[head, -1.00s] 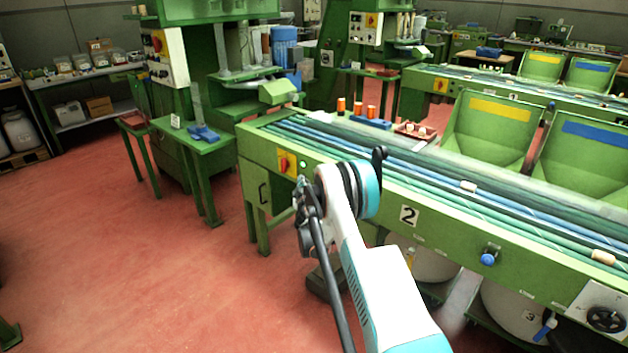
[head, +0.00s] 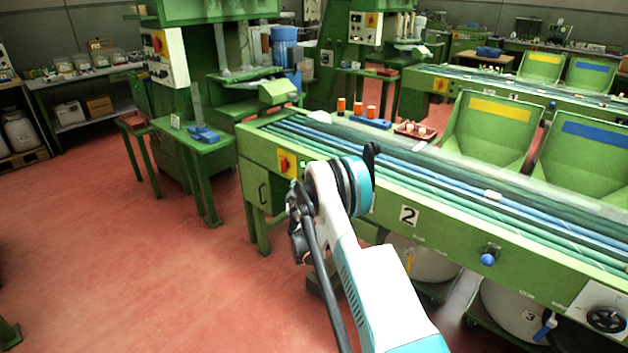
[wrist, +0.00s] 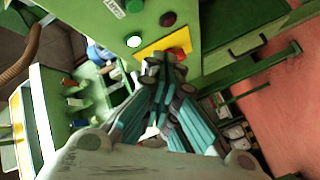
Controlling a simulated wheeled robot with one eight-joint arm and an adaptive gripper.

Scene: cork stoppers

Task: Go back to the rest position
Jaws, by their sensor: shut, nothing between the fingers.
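My gripper (wrist: 163,72) shows in the wrist view with its fingers together and nothing between them. It points toward a green machine panel with a red button on a yellow plate (wrist: 165,46), and I cannot tell the gap between them.
Cork stoppers ride the conveyor belts, one (head: 493,196) at the right. A red tray (head: 414,131) and orange spools (head: 357,108) stand at the table's far side. A small green side table (head: 190,140) stands left. The red floor (head: 120,260) at left is open.

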